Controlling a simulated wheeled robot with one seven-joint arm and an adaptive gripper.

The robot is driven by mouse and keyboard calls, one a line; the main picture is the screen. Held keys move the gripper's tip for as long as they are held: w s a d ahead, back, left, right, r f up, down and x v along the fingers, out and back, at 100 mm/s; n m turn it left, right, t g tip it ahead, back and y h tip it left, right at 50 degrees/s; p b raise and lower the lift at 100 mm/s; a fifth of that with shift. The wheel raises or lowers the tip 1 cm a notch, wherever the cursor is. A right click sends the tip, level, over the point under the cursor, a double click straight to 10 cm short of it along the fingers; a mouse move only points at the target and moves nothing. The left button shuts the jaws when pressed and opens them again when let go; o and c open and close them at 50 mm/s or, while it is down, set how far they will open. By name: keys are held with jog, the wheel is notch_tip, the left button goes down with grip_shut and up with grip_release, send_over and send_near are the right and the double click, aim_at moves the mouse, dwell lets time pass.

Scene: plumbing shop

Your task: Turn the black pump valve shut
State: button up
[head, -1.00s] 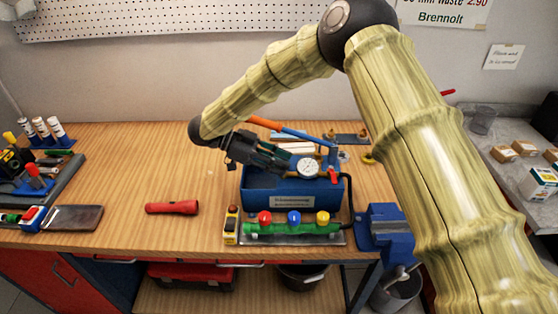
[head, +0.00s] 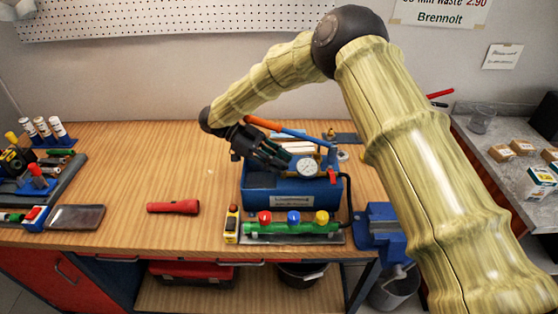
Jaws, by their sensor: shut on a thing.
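The blue test pump (head: 262,180) stands on the workbench, with a round white gauge (head: 307,167) at its upper right. My gripper (head: 288,164) reaches down from the left over the pump, tilted, with its fingertips just left of the gauge. It is shut on the black pump valve, which the dark fingers hide almost wholly. I cannot make out how far the valve is turned.
A green manifold (head: 293,227) with red, blue and yellow knobs lies in front of the pump. A yellow tool (head: 231,224) stands beside it. A blue vise (head: 385,226) is at the right. A red flashlight (head: 174,207) lies left on clear wood.

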jog(key=o, duration=0.7)
